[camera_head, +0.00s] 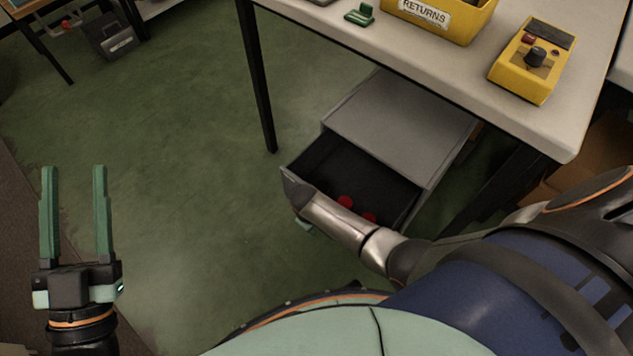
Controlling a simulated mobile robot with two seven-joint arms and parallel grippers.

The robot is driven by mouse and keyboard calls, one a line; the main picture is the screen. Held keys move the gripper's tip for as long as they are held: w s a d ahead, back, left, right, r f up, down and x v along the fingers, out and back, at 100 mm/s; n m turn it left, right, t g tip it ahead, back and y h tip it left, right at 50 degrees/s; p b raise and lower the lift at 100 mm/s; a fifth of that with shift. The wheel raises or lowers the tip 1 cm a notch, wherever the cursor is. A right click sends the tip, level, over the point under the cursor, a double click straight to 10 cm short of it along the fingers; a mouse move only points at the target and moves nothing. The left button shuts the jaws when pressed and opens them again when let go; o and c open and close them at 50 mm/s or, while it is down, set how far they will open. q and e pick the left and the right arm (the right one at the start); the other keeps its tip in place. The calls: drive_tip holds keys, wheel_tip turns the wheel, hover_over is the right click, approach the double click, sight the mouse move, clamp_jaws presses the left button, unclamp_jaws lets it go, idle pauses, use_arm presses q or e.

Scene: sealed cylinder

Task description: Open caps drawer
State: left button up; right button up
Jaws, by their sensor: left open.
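The caps drawer (297,162) is pulled out of the grey cabinet (400,120) under the table. Its dark inside shows, with red caps (345,201) on its floor. My right arm reaches across the drawer's front and hides much of it. Only a small green piece (303,226) shows beyond the arm's end, at the drawer front. I cannot tell whether it belongs to my right gripper or whether that gripper holds the handle. My left gripper (74,172) is open and empty at the left, pointing up in the picture, well away from the drawer.
The white table (440,65) stands over the cabinet. It carries a yellow returns bin (455,22), a yellow box with a black knob (533,60) and a small green object (360,14). A black table leg (257,80) stands left of the cabinet.

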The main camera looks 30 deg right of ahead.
drive_tip(key=shift+r, duration=0.1)
use_arm(q)
wheel_tip(320, 180, down, 17)
drive_tip(key=w+a+n+g+y+p, duration=0.1)
drive_tip(key=n+g+y+p, duration=0.3)
drive_tip(key=g, duration=0.3)
drive_tip(key=s+f+n+g+y+p, duration=0.1)
drive_tip(key=s+f+g, duration=0.4)
drive_tip(key=f, duration=0.5)
drive_tip(key=shift+s+d+f+n+g+y+p, duration=0.3)
drive_tip(key=shift+s+y+p, duration=0.2)
drive_tip(key=shift+s+p, duration=0.45)
use_arm(e)
wheel_tip(320, 180, up, 12)
drive_tip(key=s+a, duration=0.1)
drive_tip(key=a, duration=0.1)
use_arm(q)
drive_tip(key=shift+w, duration=0.15)
use_arm(e)
drive_tip(key=shift+a, duration=0.1)
